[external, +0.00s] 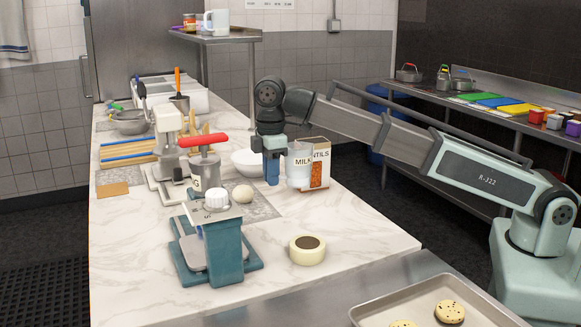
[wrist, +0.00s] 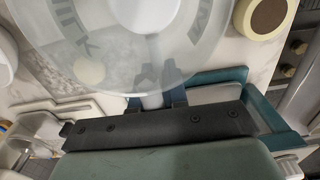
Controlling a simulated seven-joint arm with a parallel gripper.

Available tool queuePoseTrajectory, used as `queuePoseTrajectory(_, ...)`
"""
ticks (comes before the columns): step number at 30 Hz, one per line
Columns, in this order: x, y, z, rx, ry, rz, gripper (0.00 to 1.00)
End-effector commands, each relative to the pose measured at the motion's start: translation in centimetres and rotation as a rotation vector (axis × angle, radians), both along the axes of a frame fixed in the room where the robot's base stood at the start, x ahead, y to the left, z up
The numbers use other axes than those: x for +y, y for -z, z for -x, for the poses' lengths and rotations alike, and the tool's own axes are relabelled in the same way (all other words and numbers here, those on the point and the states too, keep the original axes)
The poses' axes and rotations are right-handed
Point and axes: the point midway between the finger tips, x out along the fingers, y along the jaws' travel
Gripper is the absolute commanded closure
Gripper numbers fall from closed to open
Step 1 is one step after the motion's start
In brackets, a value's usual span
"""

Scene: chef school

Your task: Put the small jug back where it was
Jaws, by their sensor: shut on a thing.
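The small jug (external: 299,168), whitish and translucent with MILK lettering, is held above the marble counter in the external view. My gripper (external: 272,172) is at its left side, pointing down. In the wrist view, the jug (wrist: 115,45) fills the upper middle, its wide rim toward the camera. My fingers (wrist: 160,88) are shut at its near side, around what looks like its handle. The exact contact is partly hidden. The jug looks roughly upright, in front of a box marked "NTILS" (external: 321,160).
A teal scale (external: 226,255) stands at the counter's front, with a cream roll (external: 307,250) to its right. A white bowl (external: 244,162), a pale round item (external: 243,194) and a red-handled metal device (external: 204,165) are left of the jug. Bare marble lies at front right.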

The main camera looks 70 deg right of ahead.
Motion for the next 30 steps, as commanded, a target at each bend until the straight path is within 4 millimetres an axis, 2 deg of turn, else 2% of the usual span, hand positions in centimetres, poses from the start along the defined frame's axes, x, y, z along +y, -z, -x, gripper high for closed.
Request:
queuePoseTrajectory(1, 0.2, -0.1, 0.7, -0.001, -0.007, 0.000, 1.00)
queuePoseTrajectory(7, 0.6, 0.7, 1.2, 0.001, -0.016, 0.000, 1.00)
queuePoseTrajectory(16, 0.5, 5.0, 1.2, 0.001, -0.015, 0.000, 1.00)
queuePoseTrajectory(23, 0.5, 6.5, 1.1, 0.000, -0.015, 0.000, 1.00)
queuePoseTrajectory(30, 0.5, 9.2, 1.2, 0.001, -0.015, 0.001, 1.00)
